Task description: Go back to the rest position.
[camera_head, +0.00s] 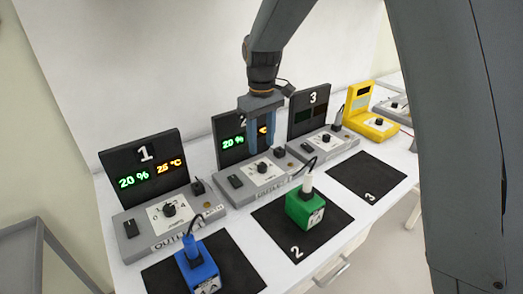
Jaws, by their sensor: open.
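My gripper (262,146) is open, with its blue fingers pointing down. It hangs in front of the number 2 display (228,151) and hides part of that display's digits. Its fingertips appear just above the station 2 control box (246,187); I cannot tell the exact gap. Nothing shows between the fingers. My arm reaches in from the top of the picture.
Station 1 display (147,168) is lit and station 3 display (308,112) is dark. A blue block (197,272) and a green block (304,207) stand on black mats. Mat 3 (367,178) is bare. A yellow device (368,118) stands at the back right.

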